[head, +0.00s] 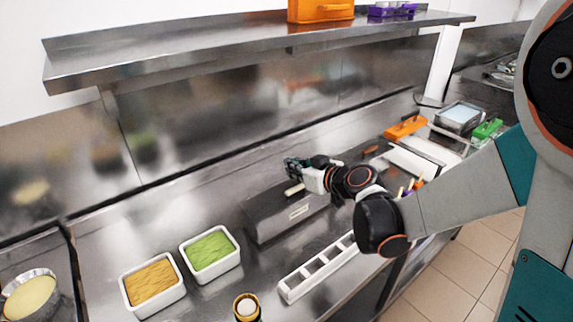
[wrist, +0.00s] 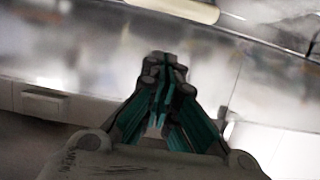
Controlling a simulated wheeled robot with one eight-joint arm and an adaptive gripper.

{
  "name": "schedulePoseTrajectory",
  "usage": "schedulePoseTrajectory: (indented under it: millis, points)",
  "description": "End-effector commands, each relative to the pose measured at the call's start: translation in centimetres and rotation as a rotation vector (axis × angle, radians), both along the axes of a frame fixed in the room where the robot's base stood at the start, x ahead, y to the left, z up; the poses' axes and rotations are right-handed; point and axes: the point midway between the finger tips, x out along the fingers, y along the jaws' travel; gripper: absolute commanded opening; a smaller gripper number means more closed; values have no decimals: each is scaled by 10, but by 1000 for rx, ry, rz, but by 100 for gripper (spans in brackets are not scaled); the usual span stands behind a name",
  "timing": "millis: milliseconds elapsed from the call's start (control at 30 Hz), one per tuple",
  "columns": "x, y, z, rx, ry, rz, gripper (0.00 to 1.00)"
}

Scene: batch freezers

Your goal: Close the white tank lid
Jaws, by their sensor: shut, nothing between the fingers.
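My gripper (head: 296,166) is shut and empty. In the head view it is above the back of a long grey metal box (head: 270,222), with a pale bar (head: 293,190) at the box's top and a small light label on its front. My gripper's closed fingertips (wrist: 165,62) also show in the wrist view. I cannot tell whether the gripper touches the box. A flat white panel (head: 412,162) lies farther right, partly behind my arm. I cannot tell for certain which of these is the white tank lid, or whether it is open or closed.
Two white tubs, one with tan contents (head: 152,287) and one with green (head: 210,249), stand left of the box. A white divided tray (head: 318,268) lies in front. A steel shelf (head: 240,45) overhangs the back. An orange item (head: 405,128) lies at the back right.

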Motion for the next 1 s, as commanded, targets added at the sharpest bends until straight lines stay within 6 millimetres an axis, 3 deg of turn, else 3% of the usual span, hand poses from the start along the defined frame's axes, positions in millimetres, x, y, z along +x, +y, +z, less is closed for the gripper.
schedulePoseTrajectory:
  millis: [600,1000]
  points:
    - [-36,-24,-51,-6,3,3,0]
    - [-39,-26,-58,-2,1,1,0]
